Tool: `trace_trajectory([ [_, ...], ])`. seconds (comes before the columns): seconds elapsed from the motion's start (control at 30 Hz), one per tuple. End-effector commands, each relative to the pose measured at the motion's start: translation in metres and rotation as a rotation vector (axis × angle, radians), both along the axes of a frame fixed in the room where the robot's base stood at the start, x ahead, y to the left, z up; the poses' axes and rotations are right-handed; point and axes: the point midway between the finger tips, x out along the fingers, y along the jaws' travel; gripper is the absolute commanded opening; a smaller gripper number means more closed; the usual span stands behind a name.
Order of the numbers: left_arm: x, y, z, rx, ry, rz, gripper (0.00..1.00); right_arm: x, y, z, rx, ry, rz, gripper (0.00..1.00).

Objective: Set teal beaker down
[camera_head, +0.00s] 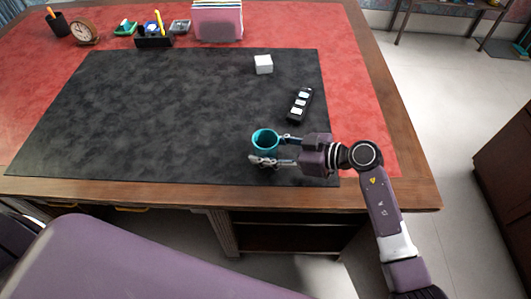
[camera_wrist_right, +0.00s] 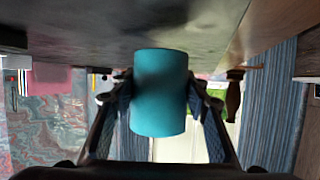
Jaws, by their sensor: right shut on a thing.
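The teal beaker (camera_head: 265,139) is upright over the near right part of the black desk mat (camera_head: 150,110), its open mouth facing up. My right gripper (camera_head: 272,149) comes in from the right and is shut on the beaker, one finger on each side. In the right wrist view the picture is upside down, and the beaker (camera_wrist_right: 159,95) sits between the two fingers with its base end close to the desk surface. I cannot tell whether the base touches the mat. My left gripper is not in view.
A black remote-like device (camera_head: 300,104) and a white cube (camera_head: 263,64) lie on the mat beyond the beaker. A clock (camera_head: 84,33), pen cup (camera_head: 57,23) and file holder (camera_head: 217,20) stand along the far edge. The mat left of the beaker is clear.

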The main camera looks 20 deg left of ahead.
Motion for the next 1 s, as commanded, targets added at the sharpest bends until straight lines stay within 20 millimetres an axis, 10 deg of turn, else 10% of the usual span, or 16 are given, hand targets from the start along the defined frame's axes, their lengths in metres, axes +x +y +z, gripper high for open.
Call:
trace_trajectory([
  [0.5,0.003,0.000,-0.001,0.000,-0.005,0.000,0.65,0.000,0.000,-0.018,0.001,-0.001,-0.001,0.14],
  [0.53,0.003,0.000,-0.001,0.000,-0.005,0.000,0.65,0.000,0.000,-0.019,0.000,-0.001,0.000,0.44],
  [0.67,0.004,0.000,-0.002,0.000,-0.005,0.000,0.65,0.000,0.000,-0.018,0.000,-0.001,0.000,0.59],
  [1.0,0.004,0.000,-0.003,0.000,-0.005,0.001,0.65,0.000,0.000,-0.016,0.001,-0.002,0.000,0.60],
])
